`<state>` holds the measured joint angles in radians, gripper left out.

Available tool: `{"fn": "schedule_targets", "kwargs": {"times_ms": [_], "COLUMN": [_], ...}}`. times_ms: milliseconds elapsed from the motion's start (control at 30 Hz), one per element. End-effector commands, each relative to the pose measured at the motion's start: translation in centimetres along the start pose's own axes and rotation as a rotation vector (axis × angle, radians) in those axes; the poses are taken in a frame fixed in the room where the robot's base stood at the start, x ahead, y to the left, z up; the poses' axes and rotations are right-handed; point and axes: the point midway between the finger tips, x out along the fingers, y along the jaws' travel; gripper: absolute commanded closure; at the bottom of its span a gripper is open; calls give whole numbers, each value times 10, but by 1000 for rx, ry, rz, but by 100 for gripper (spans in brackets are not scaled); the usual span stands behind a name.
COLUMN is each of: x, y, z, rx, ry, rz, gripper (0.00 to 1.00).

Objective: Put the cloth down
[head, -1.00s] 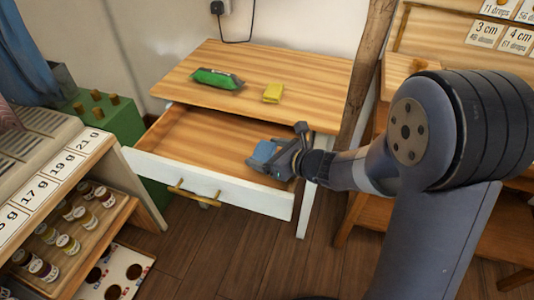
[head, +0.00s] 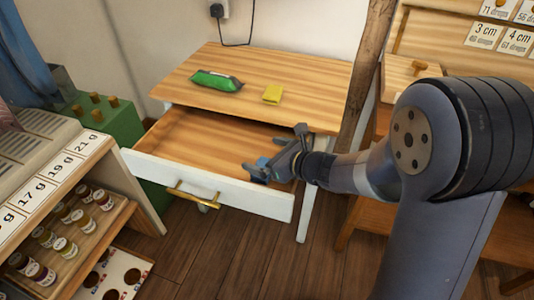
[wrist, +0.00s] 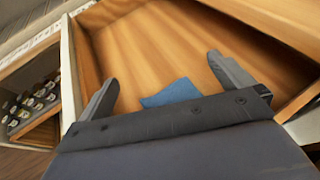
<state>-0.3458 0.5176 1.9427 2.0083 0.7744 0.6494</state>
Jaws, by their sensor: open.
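A blue cloth (wrist: 171,92) lies on the wooden floor of the open drawer (wrist: 160,45) in the wrist view, between and beyond my open fingers. My gripper (wrist: 172,80) is open, with one finger on each side of the cloth; its near part is hidden by the gripper body. In the head view my gripper (head: 268,168) is over the right part of the drawer, and only a small bit of the cloth (head: 262,161) shows behind it. I cannot tell whether the fingers touch the cloth.
The white drawer front (head: 210,186) has a brass handle (head: 193,196). A shelf with several jars (head: 60,240) stands at the left. The left part of the drawer is clear.

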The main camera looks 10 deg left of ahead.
Motion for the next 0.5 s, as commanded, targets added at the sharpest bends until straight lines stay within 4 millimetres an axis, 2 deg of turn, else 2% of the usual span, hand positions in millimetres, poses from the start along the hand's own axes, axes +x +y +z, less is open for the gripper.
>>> {"fn": "schedule_targets", "kwargs": {"times_ms": [33,100,267,400,500], "x": [1,1,-1,-5,-32], "y": [4,4,4,3,1], "z": [-16,-16,-11,1,0], "rx": [17,17,17,17,18], "ry": [30,30,30,30,26], "rz": [5,5,5,5,-2], "gripper": [0,0,0,0,0]}}
